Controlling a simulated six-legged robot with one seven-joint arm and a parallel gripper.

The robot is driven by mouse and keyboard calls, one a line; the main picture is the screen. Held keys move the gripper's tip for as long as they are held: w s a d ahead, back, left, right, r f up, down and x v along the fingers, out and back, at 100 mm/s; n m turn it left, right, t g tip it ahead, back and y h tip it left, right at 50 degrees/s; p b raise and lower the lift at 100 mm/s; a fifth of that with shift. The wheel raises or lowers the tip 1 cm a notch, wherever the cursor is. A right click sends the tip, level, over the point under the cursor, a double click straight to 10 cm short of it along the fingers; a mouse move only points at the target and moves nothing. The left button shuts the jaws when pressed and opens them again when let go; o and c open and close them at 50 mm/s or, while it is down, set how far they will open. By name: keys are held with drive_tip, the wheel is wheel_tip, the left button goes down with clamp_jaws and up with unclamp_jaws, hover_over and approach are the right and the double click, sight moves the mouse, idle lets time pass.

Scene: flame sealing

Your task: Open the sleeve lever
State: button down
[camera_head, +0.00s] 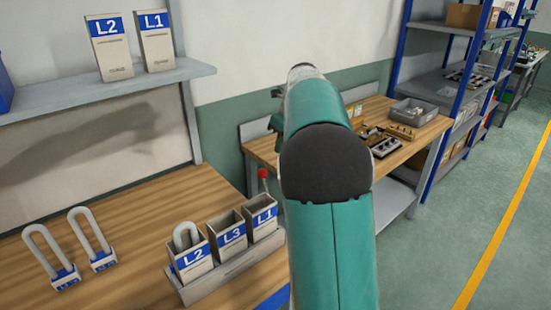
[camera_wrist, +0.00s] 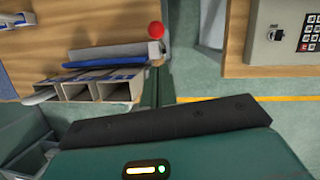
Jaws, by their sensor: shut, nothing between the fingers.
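The lever's red ball knob (camera_head: 264,174) stands at the back right corner of the wooden bench, beside the labelled bins in the head view. It also shows in the wrist view (camera_wrist: 156,30), upper middle. In the head view, my teal arm covers the area to the right of the knob and my gripper cannot be made out. In the wrist view, my gripper (camera_wrist: 158,70) has narrow dark fingers close together, pointing up the picture towards the red knob. They look shut and empty. I cannot tell the gap between fingertips and knob. The sleeve itself is not clearly visible.
A tray (camera_head: 236,271) of bins L2, L3 and L1 sits left of my arm, with a padlock in L2. Two padlocks (camera_head: 96,240) lie further left. A second bench (camera_head: 264,146) stands behind. A keypad box (camera_wrist: 290,30) is at the wrist view's upper right.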

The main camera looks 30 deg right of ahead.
drive_tip(key=shift+v, duration=1.7)
drive_tip(key=shift+w, duration=0.15)
